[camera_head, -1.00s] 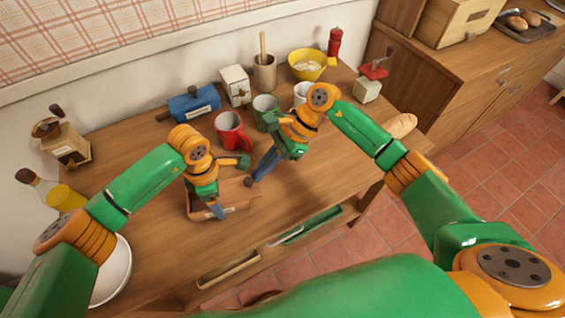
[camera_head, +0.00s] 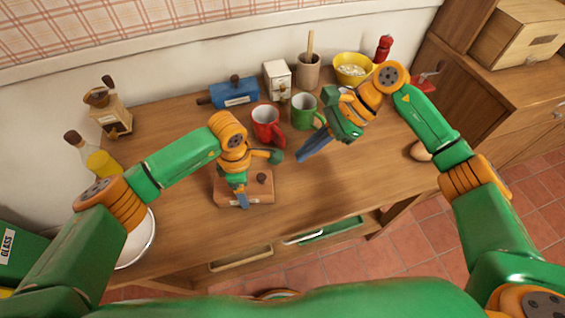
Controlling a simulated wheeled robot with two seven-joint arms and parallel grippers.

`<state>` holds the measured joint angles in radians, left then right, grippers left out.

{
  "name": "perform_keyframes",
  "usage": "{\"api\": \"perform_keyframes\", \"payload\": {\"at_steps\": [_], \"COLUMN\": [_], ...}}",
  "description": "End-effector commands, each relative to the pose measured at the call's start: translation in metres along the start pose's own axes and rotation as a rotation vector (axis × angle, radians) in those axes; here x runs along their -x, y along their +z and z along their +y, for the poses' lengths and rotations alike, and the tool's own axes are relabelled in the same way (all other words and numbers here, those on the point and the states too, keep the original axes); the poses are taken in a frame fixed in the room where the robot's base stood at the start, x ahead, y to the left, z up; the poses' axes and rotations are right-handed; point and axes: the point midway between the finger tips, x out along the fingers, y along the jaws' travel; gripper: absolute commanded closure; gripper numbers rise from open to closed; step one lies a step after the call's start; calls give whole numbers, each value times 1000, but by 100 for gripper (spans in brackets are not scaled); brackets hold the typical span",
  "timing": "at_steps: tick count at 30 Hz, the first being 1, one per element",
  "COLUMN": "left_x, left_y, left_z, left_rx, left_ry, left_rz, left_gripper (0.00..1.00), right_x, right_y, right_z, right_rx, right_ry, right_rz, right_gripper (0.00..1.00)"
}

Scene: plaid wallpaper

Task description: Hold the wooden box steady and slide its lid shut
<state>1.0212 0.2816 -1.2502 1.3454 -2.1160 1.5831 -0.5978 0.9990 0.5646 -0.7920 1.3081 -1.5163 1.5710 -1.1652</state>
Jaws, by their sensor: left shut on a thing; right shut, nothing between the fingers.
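The small wooden box (camera_head: 264,195) lies on the table left of the middle. Its top looks flat and covered by the lid (camera_head: 262,184), with a dark round knob showing at the right. Whether the lid is fully flush I cannot tell, since my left gripper hides part of the top. My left gripper (camera_head: 243,204) points down at the box's front side and is shut on it. My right gripper (camera_head: 299,160) is shut and empty, apart from the box, to its right and a little behind.
A red mug (camera_head: 266,124) and a green mug (camera_head: 304,111) stand behind the box, close to my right gripper. A blue box (camera_head: 234,92) and a yellow bowl (camera_head: 352,69) are further back. Open table lies right of the box. A white bowl (camera_head: 140,240) is at left front.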

Motion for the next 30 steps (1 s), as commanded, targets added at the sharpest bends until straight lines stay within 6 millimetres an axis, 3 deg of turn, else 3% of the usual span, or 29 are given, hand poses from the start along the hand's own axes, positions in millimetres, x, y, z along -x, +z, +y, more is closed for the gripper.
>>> {"api": "perform_keyframes", "payload": {"at_steps": [3, 6, 15, 16, 18, 26, 30], "left_x": [0, 0, 0, 0, 0, 4, 33], "left_y": [0, 0, -1, -1, -1, -1, 0], "left_z": [0, 0, 0, 0, 0, 0, 2], "left_rx": [1, 1, 1, 1, 1, 1, -1], "left_ry": [0, 0, 0, 0, 0, 1, 7], "left_rz": [1, 1, 2, 2, 2, 2, 1], "left_gripper": [85, 85, 85, 15, 0, 0, 0], "right_x": [29, 43, 50, 50, 50, 50, 50], "right_y": [-1, 0, 0, 0, 0, 0, 0], "right_z": [-1, -1, 0, 0, 0, 0, 0], "right_rx": [-1, -1, -1, -1, -1, -1, -1], "right_ry": [-4, -2, 0, 0, 0, 0, 0], "right_rz": [2, 2, 1, 1, 1, 1, 2], "right_gripper": [100, 100, 100, 100, 100, 100, 100]}}
